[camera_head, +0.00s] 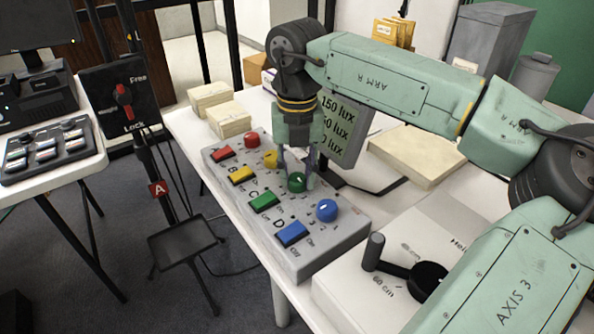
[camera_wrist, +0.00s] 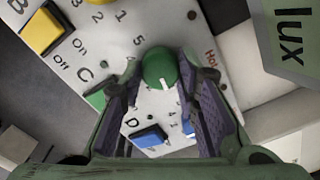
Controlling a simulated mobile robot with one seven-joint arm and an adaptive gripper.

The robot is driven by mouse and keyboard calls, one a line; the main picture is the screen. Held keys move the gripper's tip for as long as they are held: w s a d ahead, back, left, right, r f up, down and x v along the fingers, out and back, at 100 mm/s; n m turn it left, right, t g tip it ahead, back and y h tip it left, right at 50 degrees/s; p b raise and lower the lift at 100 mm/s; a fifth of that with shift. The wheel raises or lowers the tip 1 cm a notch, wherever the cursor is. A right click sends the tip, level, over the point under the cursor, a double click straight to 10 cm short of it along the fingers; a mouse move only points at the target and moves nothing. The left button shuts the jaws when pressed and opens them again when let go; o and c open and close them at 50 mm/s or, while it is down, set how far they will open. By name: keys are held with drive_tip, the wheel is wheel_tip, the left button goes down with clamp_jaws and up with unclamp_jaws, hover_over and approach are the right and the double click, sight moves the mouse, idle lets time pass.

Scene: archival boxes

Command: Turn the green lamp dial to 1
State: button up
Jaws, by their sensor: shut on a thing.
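The green dial (camera_head: 296,182) is a round knob on a grey control box (camera_head: 335,232), in the row marked C. In the wrist view the green dial (camera_wrist: 160,68) shows a white pointer mark on its near side. My gripper (camera_head: 295,172) reaches down over the dial, and its two fingers (camera_wrist: 163,88) stand on either side of it, shut on it. The green switch (camera_head: 264,202) of the same row sits to the left of the dial. The small number that the pointer faces is partly hidden by the fingers.
Red, yellow and blue dials and switches share the box; the blue dial (camera_head: 327,210) is close to my gripper. A lux display (camera_head: 343,128) stands just behind. A black crank (camera_head: 428,278) on a white box is at the right. Cream boxes (camera_head: 229,118) lie at the back left.

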sight(297, 177)
drive_tip(key=o, duration=1.2)
wheel_tip(297, 177, up, 12)
